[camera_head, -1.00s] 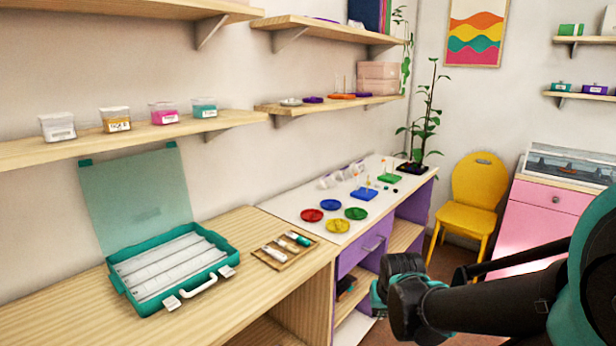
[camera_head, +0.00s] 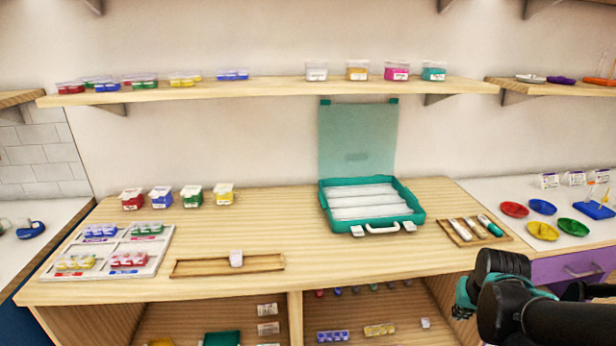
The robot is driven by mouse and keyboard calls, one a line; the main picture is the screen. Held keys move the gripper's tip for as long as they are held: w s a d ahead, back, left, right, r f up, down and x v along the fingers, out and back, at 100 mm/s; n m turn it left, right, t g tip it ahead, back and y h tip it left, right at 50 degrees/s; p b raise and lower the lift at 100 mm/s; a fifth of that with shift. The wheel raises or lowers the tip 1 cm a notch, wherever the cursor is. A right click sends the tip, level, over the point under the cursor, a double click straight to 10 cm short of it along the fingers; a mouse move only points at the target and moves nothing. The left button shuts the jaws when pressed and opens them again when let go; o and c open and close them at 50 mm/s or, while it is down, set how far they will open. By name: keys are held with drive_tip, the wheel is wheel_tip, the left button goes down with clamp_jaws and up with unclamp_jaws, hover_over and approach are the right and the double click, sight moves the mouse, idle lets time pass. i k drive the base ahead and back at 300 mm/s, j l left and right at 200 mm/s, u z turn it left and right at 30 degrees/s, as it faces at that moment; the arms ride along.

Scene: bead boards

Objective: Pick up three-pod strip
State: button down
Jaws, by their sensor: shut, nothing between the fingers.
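Small coloured pod strips lie in a white sectioned tray (camera_head: 107,247) on the left of the wooden desk: blue (camera_head: 101,232), green (camera_head: 147,229), yellow (camera_head: 75,264) and red (camera_head: 129,260). More strips sit on the upper shelf, including a blue one (camera_head: 232,75). A blue strip (camera_head: 333,336) also lies in the cubby under the desk. I cannot count the pods in each strip surely. My gripper (camera_head: 464,297) is at the lower right, in front of the desk, far from the white tray. It is shut and empty; its fingers are partly hidden behind my arm.
An open teal case (camera_head: 415,214) stands mid-desk. Several lidded tubs, including a red one (camera_head: 131,199), stand behind the white tray. The desk's front middle is clear.

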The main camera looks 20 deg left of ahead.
sight(74, 262)
drive_tip(key=u, duration=2.45)
